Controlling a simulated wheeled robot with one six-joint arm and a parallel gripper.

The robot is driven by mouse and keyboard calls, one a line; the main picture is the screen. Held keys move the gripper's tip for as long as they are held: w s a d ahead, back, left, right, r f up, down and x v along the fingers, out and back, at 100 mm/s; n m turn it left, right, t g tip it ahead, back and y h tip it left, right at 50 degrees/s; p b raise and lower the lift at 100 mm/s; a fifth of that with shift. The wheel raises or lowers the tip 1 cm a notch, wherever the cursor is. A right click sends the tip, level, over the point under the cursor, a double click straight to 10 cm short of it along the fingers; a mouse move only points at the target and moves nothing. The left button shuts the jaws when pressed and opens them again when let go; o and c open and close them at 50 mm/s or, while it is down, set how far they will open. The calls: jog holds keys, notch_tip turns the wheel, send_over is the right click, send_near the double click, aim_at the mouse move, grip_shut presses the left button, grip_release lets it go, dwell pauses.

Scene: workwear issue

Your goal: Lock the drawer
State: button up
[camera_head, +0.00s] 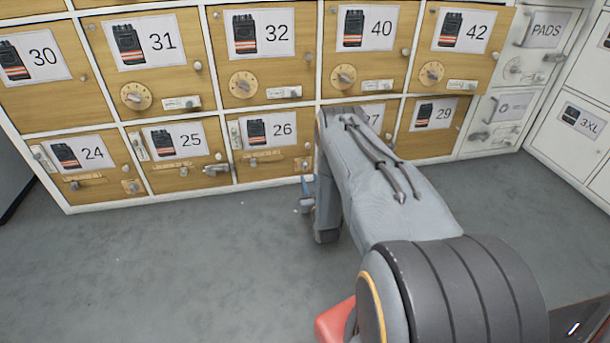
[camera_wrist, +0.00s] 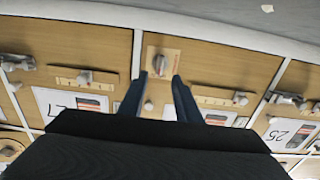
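The drawer marked 26 (camera_head: 262,174) is in the bottom row of wooden fronts and looks closed. A small turn knob on a plate (camera_head: 303,164) sits at its right side. In the inverted wrist view this knob (camera_wrist: 159,63) shows just ahead of my gripper (camera_wrist: 160,78), in line with the gap between the blue fingertips. The fingers are apart with nothing held. Whether they touch the knob cannot be told. A slide bar (camera_wrist: 238,98) crosses the same front, and a finger covers part of its label. In the head view my gripper (camera_head: 305,188) is mostly hidden behind my wrist.
Drawers 24 (camera_head: 100,184) and 25 (camera_head: 190,180) lie to the left with similar hardware. Drawer 27 is mostly hidden by my arm; drawer 29 (camera_head: 425,143) is right of it. Dial-fitted fronts are above. The grey floor (camera_head: 170,260) at left is clear.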

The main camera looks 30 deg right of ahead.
aim_at(305, 168)
jog(key=b+x, duration=0.3)
jog(key=x, duration=0.4)
jog(key=shift+w+b, duration=0.25)
jog(key=shift+b, duration=0.15)
grip_shut()
